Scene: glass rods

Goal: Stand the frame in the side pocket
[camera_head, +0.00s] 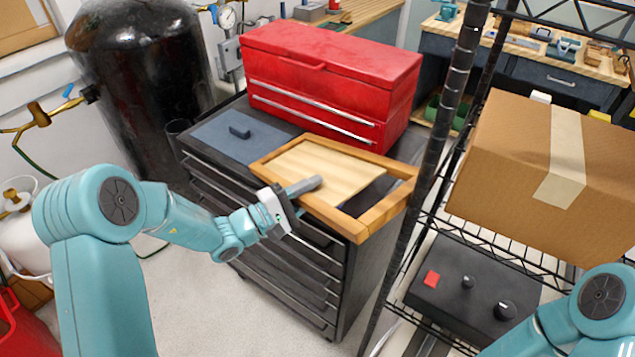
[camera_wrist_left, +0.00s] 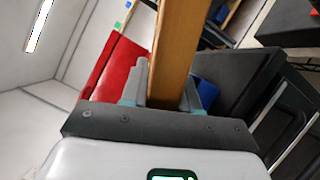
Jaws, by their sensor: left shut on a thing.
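A wooden frame (camera_head: 378,228) is at the front of the dark tool cart's top, overhanging its front right edge. A pale wood board (camera_head: 330,170) shows inside the frame, with a dark gap at its right; I cannot tell if they are joined. My left gripper (camera_head: 304,187) is shut on the frame's near front bar. In the left wrist view, the bar (camera_wrist_left: 175,45) runs between the two fingers (camera_wrist_left: 164,88). A dark rounded holder (camera_head: 178,128) sits at the cart's left side; I cannot tell whether it is the side pocket. My right arm shows at lower right; its gripper is out of view.
A red toolbox (camera_head: 330,75) stands on the cart (camera_head: 290,262) behind the frame. A blue-grey mat (camera_head: 228,140) with a small dark block lies left of it. A wire shelf with a cardboard box (camera_head: 510,150) stands close on the right. A black tank (camera_head: 140,75) stands behind left.

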